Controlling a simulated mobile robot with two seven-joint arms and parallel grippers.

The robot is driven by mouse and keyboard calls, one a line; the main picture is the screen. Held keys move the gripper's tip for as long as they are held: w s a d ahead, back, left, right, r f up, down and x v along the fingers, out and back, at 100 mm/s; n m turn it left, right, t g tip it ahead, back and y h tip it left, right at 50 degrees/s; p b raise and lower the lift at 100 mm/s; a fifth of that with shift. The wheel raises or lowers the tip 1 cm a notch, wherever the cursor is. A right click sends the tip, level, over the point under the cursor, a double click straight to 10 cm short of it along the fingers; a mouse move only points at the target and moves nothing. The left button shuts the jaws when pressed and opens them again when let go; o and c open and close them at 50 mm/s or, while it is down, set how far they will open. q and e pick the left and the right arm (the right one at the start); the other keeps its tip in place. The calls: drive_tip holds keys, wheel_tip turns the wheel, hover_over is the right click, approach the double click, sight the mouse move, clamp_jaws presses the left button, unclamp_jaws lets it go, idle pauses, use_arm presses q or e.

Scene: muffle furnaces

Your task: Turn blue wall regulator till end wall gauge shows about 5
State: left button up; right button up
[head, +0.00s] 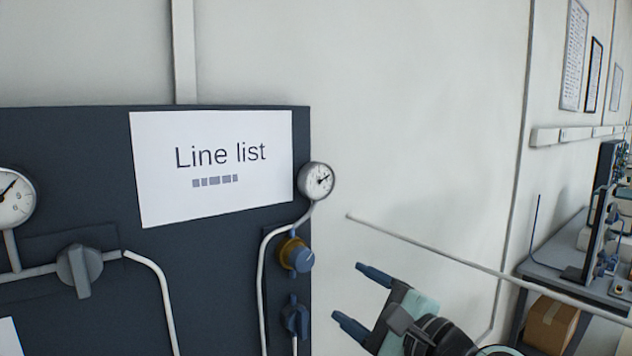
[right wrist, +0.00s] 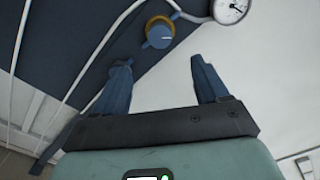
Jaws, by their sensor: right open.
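The blue regulator knob (head: 300,259) sits on a brass-coloured body at the right edge of the dark wall panel (head: 70,135). A round white gauge (head: 317,181) is just above it, its dark needle pointing to the upper right; its numbers are too small to read. My right gripper (head: 354,293) is open and empty, below and to the right of the knob. In the right wrist view, the open fingers (right wrist: 163,78) point toward the knob (right wrist: 160,37), which lies beyond the fingertips. The gauge (right wrist: 229,9) is partly cut off at the top there. My left gripper is not in view.
A second blue valve handle (head: 295,317) is below the regulator. A grey valve (head: 79,268) and another gauge (head: 13,198) are at the left. Pale pipes run down the panel. A bench (head: 560,257) with a cardboard box (head: 550,325) stands at the right.

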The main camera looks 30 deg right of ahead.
sight(306, 262)
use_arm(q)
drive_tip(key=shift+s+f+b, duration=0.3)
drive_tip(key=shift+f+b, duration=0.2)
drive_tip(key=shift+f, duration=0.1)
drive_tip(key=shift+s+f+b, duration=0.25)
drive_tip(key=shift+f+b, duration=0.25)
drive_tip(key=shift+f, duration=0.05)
use_arm(e)
drive_tip(key=w+n, duration=0.4)
drive_tip(key=n, duration=0.5)
drive_tip(key=w+n, duration=0.5)
drive_tip(key=n, duration=0.4)
drive_tip(key=w+a+n, duration=0.1)
drive_tip(key=w+n, duration=0.3)
drive_tip(key=n, duration=0.5)
drive_tip(key=shift+w, duration=0.25)
drive_tip(key=shift+c, duration=0.4)
drive_tip(key=c, duration=1)
